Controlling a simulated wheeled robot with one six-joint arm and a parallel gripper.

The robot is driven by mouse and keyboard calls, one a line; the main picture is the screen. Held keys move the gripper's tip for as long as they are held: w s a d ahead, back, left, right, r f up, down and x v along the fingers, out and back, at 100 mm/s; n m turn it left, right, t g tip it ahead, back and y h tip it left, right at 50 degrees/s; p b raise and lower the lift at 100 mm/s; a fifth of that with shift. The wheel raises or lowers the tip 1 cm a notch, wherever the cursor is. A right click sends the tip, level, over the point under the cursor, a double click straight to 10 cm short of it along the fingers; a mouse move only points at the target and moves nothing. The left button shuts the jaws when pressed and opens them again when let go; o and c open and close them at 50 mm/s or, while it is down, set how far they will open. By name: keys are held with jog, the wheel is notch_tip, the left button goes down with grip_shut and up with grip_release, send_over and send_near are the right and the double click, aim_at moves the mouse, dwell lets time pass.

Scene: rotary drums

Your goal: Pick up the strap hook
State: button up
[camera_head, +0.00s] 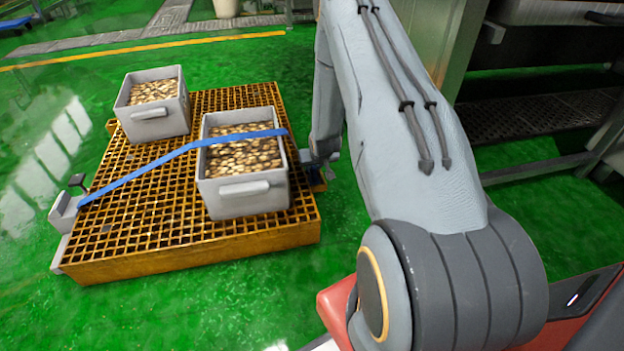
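A blue strap (150,168) runs from a grey metal fitting with a dark handle (70,200) at the left edge of the orange grated platform (130,240). It passes over the front grey crate (243,200) and ends near that crate's right side. My gripper (316,170) is low at the platform's right edge, beside the crate and close to the strap's end. Its fingers are small and partly hidden by my arm. I cannot make out the strap hook clearly, nor whether the gripper touches it.
A second grey crate (155,108) of brownish pieces stands at the back left of the platform. Green floor (150,315) lies open around the platform. Metal machinery frames (540,130) stand at the right. Yellow lines (150,46) cross the floor behind.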

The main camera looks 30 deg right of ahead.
jog(key=shift+x, duration=0.8)
grip_shut()
